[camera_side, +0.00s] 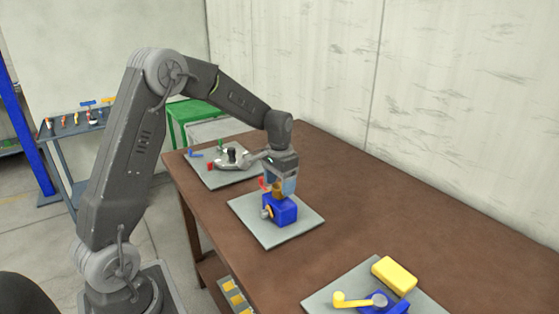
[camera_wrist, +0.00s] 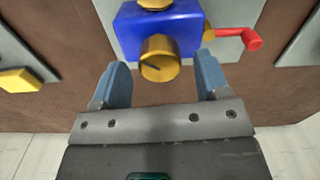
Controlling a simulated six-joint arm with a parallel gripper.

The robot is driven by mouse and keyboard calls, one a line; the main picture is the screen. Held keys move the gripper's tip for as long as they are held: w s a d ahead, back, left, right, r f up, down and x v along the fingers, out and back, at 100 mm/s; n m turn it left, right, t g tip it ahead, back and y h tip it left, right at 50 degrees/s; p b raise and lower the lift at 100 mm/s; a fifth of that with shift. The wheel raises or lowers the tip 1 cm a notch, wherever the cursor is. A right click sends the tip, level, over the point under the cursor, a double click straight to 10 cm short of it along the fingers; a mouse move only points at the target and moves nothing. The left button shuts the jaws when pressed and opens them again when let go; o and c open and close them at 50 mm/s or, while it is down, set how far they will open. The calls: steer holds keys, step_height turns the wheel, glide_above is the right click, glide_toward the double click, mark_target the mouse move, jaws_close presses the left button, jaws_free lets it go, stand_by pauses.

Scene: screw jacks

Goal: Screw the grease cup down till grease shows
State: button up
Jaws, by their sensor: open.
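A blue housing (camera_side: 286,212) stands on a grey plate (camera_side: 298,231) in the middle of the bench. The brass grease cup (camera_wrist: 158,66) sits on the housing, which also shows in the wrist view (camera_wrist: 128,35); a dark line marks the cup's face. My gripper (camera_side: 281,188) points down over the housing. In the wrist view my gripper (camera_wrist: 163,70) is open, one blue finger on each side of the cup, with gaps visible. A red crank handle (camera_wrist: 238,36) sticks out of the housing's right side. I cannot make out any grease.
A plate at the back left holds a grey device (camera_side: 232,160) with small coloured handles. At the front right, a yellow block (camera_side: 395,273) and a yellow crank (camera_side: 352,300) sit on another plate. The brown bench (camera_side: 410,215) is clear between plates.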

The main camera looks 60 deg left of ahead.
mark_target(279, 186)
step_height(279, 186, up, 12)
steer(key=shift+r, duration=0.25)
stand_by(0.3)
steer(key=s+d+r+t, duration=0.2)
steer(key=s+d, duration=0.5)
steer(key=s+d+r+t, duration=0.2)
steer(key=s+d+r, duration=0.1)
steer(key=s+d, duration=0.4)
steer(key=s+d+f+m+t, duration=0.1)
steer(key=s+d+f, duration=0.2)
steer(key=s, duration=0.5)
steer(key=shift+s+f+t, duration=0.25)
steer(key=shift+s+t, duration=0.05)
steer(key=shift+s, duration=0.05)
